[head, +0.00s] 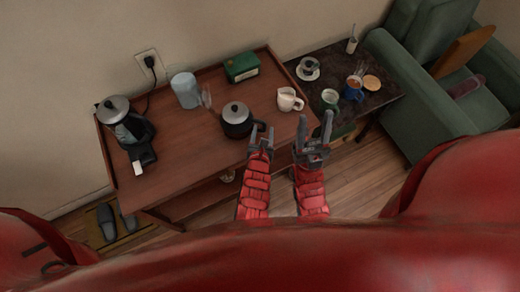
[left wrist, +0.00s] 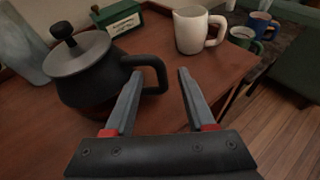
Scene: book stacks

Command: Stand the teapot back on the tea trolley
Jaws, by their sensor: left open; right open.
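The dark teapot (head: 237,122) with a grey lid and black knob stands upright on the wooden tea trolley (head: 185,150), near its front edge. In the left wrist view the teapot (left wrist: 88,75) is at the left, its handle pointing right. My left gripper (head: 262,135) is open and empty. Its fingers (left wrist: 155,85) point at the teapot's handle, the left finger close beside it; I cannot tell if they touch. My right gripper (head: 315,130) is open and empty, to the right of the left one, near the trolley's right front corner.
On the trolley are a black kettle (head: 125,125), a glass jug (head: 186,90), a green box (head: 242,67) and a white mug (head: 289,100). A dark side table (head: 340,75) with cups stands at the right, beside a green armchair (head: 405,100). The trolley's front middle is clear.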

